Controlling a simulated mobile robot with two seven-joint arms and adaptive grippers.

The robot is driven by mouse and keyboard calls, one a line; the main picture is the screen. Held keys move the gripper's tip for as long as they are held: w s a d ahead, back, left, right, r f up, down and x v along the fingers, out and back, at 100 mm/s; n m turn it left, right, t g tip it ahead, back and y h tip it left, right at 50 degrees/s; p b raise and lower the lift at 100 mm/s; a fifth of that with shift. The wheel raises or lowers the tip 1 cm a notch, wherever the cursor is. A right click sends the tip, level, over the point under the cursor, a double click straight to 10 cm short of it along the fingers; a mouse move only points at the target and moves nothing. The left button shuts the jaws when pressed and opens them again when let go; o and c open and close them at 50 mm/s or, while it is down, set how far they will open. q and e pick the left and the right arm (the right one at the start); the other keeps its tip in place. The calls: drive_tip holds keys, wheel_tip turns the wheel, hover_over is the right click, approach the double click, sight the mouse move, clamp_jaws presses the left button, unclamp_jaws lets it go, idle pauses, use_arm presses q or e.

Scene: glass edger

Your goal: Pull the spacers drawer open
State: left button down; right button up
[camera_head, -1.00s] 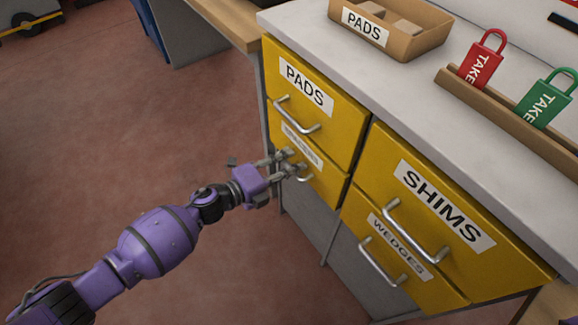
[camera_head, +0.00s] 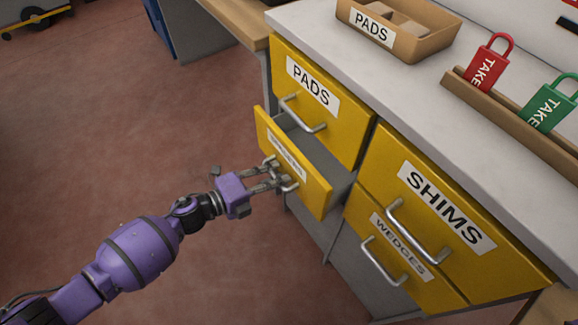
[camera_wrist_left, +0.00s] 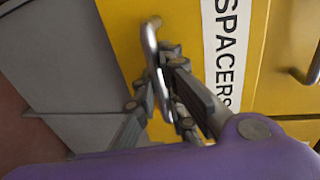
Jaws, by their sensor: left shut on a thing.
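The spacers drawer (camera_head: 311,187) is the yellow lower drawer in the left column of the cabinet, and it stands partly open. Its inside shows as a grey gap behind the front. In the left wrist view its white label reads SPACERS (camera_wrist_left: 228,50). My left gripper (camera_head: 277,180) is at the front of this drawer, shut on its metal handle (camera_wrist_left: 151,45). The fingers hide part of the handle. My right gripper does not show.
The PADS drawer (camera_head: 338,106) above and the SHIMS (camera_head: 403,170) and WEDGES (camera_head: 380,222) drawers at the right are shut. A PADS tray (camera_head: 425,42) and a rack with red (camera_head: 487,66) and green (camera_head: 548,105) tags stand on the top.

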use_arm(q)
drive_tip(key=f+v, duration=0.2)
drive_tip(key=v, duration=0.8)
drive_tip(key=f+v, duration=0.2)
drive_tip(key=v, duration=0.8)
drive_tip(key=shift+s+a, duration=0.35)
drive_tip(key=shift+a, duration=0.15)
drive_tip(key=shift+r, duration=0.1)
drive_tip(key=c, duration=1.8)
unclamp_jaws()
drive_tip(key=v, duration=1.2)
drive_tip(key=shift+s, duration=0.1)
